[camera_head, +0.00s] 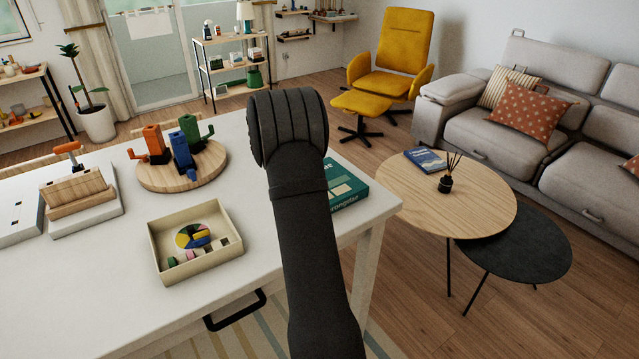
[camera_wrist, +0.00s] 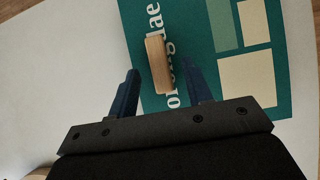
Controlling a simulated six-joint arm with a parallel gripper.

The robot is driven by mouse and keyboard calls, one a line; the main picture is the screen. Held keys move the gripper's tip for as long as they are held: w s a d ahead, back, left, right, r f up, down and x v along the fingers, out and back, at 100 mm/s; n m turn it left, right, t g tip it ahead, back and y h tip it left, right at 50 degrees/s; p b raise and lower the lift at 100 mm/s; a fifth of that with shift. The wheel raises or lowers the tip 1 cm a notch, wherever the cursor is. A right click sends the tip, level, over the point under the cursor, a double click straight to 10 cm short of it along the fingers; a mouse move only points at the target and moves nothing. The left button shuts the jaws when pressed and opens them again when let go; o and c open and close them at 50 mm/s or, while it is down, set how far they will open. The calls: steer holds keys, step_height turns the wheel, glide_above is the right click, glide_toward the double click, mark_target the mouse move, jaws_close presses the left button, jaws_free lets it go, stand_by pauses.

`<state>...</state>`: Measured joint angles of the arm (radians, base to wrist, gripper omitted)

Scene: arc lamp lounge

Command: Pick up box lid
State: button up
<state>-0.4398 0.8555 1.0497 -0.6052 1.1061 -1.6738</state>
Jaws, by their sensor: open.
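The box lid (camera_wrist: 219,55) is a flat dark green cover with white lettering and pale rectangles. In the head view its green edge (camera_head: 347,187) shows at the right end of the white table, partly hidden behind my arm. A small wooden bar (camera_wrist: 156,64) stands out on top of it. My gripper (camera_wrist: 162,69) is open above the lid, with the wooden bar between its blue fingers and a gap on each side. The fingers are hidden in the head view. An open cream box (camera_head: 204,268) with a coloured disc and small pieces stands left of my arm.
A round wooden board (camera_head: 151,180) with orange, blue and green pieces stands behind the cream box on the white table (camera_head: 110,282). Wooden blocks (camera_head: 75,190) stand at the left. The table's right edge is close to the lid.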

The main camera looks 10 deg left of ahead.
steer(key=shift+w+d+f, duration=0.25)
steer(key=shift+f, duration=0.35)
jaws_close()
steer(key=shift+r, duration=0.1)
